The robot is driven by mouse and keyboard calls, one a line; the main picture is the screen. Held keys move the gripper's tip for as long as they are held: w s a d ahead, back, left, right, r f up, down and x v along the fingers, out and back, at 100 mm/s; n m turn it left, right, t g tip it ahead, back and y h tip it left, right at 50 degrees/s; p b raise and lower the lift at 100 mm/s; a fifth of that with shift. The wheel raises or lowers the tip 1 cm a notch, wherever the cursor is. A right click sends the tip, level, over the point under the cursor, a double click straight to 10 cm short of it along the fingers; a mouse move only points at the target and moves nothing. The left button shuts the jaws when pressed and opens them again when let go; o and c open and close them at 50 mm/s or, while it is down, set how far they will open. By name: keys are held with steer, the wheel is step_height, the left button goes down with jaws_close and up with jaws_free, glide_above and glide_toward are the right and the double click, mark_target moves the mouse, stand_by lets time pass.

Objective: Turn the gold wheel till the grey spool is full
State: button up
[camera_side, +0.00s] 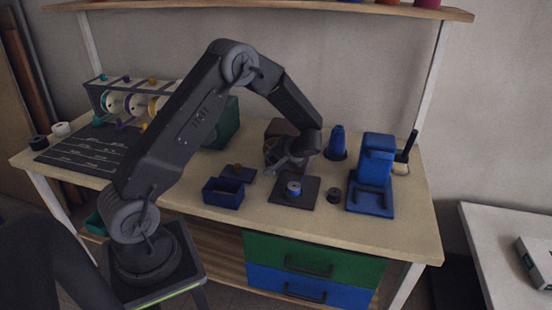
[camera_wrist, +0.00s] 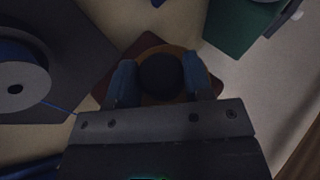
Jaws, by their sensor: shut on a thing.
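The gold wheel (camera_wrist: 160,98) lies on a dark red base in the wrist view, with a dark round knob (camera_wrist: 160,73) on it. My gripper (camera_wrist: 160,78) is shut on this knob, one blue finger on each side. In the side view my gripper (camera_side: 287,160) hides most of the wheel. The grey spool (camera_wrist: 20,84) stands on a dark plate at the left of the wrist view, with blue thread under its pale flange. A thin blue strand runs from it towards my gripper. The spool (camera_side: 294,188) also shows in the side view, just in front of my gripper.
A blue open box (camera_side: 223,193) and a gold knob (camera_side: 237,167) on a dark plate stand left of the spool. A blue stand (camera_side: 373,175) and a blue cone (camera_side: 337,143) are to the right. A green block (camera_side: 224,124) stands behind my arm.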

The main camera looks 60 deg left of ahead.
steer(key=g+y, duration=0.1)
steer(key=m+g+y, duration=0.1)
steer(key=shift+w+d+f+y, duration=0.1)
steer(key=shift+d+f+y, duration=0.05)
steer(key=shift+y, duration=0.15)
steer(key=shift+m+g+y, duration=0.4)
steer(key=shift+g+y, duration=0.3)
steer(key=shift+y, duration=0.5)
steer(key=o, duration=0.9)
steer(key=v, duration=1.3)
steer(key=shift+w+d+f, duration=0.15)
steer(key=shift+d+f, duration=0.05)
steer(key=shift+d, duration=0.2)
